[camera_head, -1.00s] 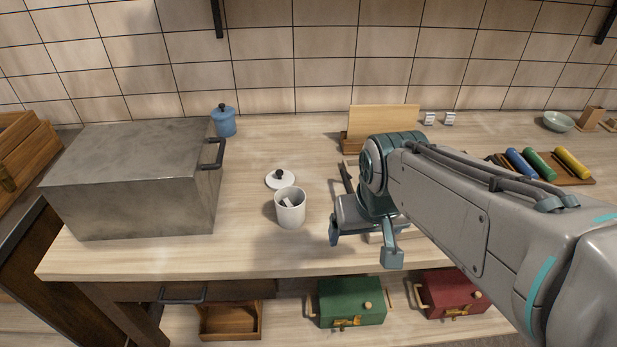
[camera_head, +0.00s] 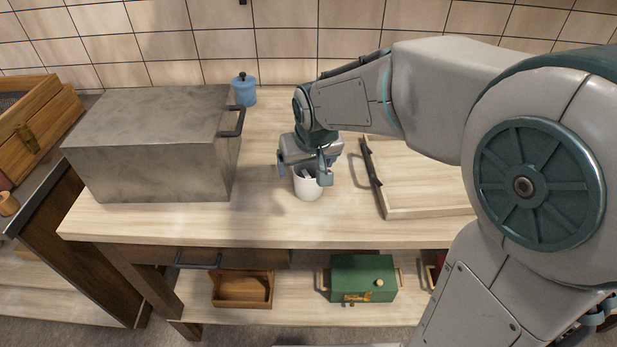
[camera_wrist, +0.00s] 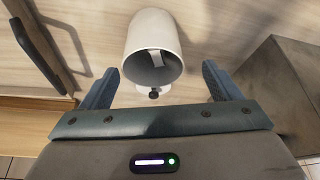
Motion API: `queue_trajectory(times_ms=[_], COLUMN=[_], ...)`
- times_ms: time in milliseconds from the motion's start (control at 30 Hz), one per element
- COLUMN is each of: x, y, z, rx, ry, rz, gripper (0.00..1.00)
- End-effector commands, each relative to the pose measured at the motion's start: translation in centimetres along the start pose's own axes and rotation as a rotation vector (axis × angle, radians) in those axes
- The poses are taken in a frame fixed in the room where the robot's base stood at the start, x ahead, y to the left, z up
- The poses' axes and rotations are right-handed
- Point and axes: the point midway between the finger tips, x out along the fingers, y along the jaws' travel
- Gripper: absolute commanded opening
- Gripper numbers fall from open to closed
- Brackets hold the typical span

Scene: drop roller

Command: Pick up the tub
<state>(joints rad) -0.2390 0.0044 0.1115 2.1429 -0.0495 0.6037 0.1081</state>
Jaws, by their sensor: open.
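The tub is a white, open, upright cylinder (camera_head: 308,188) on the counter, with something pale inside it. It also shows in the wrist view (camera_wrist: 146,28), its dark mouth facing the camera. My gripper (camera_head: 304,172) is open and empty, just above the tub's rim in the head view. In the wrist view my fingertips (camera_wrist: 158,80) are spread wide, one on each side of the tub's mouth, and do not touch it. A white lid with a dark knob (camera_wrist: 153,94) shows partly beside the tub in the wrist view. My gripper hides the lid in the head view.
A big grey metal box (camera_head: 150,150) with a dark handle stands to the left. A wooden tray (camera_head: 430,212) with a dark handle lies to the right. A blue lidded pot (camera_head: 244,92) stands behind. A green box (camera_head: 362,280) and wooden bin (camera_head: 242,290) sit on the lower shelf.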

Motion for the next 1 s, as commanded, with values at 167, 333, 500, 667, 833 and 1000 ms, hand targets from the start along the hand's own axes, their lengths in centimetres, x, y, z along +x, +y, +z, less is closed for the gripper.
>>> queue_trajectory(times_ms=[167, 333, 500, 667, 833, 1000], x=[1.6, 4.1, 5.3, 5.4, 5.4, 5.3], y=[0.4, 0.8, 0.8, 0.8, 0.8, 0.8], z=[0.2, 0.4, 0.3, 0.3, 0.3, 0.3], rx=[0.001, -0.001, -0.001, 0.000, 0.000, 0.000], ry=[-0.004, -0.003, -0.001, 0.001, 0.001, 0.001], rz=[0.001, 0.000, 0.000, 0.000, 0.000, 0.000], gripper=[0.84, 0.84, 0.84, 0.84, 0.56, 0.33])
